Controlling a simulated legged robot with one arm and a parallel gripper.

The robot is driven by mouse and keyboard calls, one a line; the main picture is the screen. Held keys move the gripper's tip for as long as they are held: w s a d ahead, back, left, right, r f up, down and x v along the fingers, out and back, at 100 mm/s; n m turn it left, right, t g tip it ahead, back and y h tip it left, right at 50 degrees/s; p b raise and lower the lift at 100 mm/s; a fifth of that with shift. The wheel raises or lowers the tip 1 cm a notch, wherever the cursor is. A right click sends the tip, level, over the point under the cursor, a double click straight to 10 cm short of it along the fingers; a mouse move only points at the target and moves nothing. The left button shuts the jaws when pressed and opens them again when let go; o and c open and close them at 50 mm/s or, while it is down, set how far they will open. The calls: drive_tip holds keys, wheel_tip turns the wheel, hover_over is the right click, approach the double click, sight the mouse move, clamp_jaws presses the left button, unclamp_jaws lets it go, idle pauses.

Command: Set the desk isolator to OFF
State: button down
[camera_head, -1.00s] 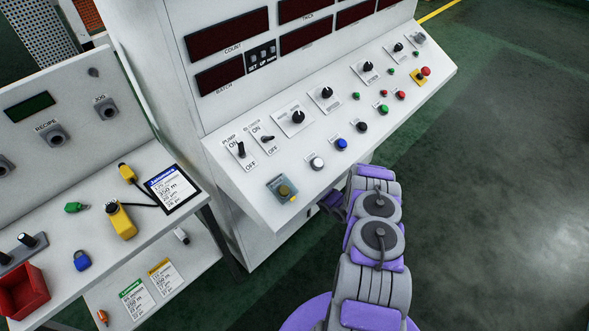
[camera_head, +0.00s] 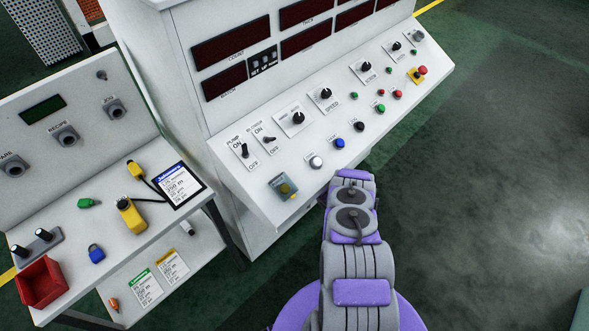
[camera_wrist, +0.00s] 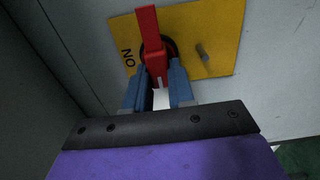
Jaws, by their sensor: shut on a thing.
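The desk isolator shows in the wrist view as a red handle (camera_wrist: 150,32) on a yellow plate (camera_wrist: 220,25). The plate is on a pale grey panel. The letters ON are printed sideways on the plate, left of the handle. The handle lies lengthwise up the picture, tilted slightly. My gripper (camera_wrist: 158,88) has its two blue fingers on either side of the handle's near end and is shut on it. No OFF mark is visible to me. In the head view, the isolator and my gripper are hidden below the desk edge, behind my arm.
A metal peg (camera_wrist: 202,52) stands out from the plate right of the handle. The white control desk (camera_head: 280,205) carries switches and knobs. A side table (camera_head: 140,232) at left holds a yellow scanner (camera_head: 131,216) and a red bin (camera_head: 42,283). The floor at right is clear.

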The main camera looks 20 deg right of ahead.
drive_tip(key=shift+a, duration=0.15)
drive_tip(key=c, duration=1)
unclamp_jaws()
drive_tip(key=shift+w+f, duration=0.1)
drive_tip(key=shift+w, duration=0.05)
drive_tip(key=shift+o, duration=0.2)
drive_tip(key=v, duration=1.7)
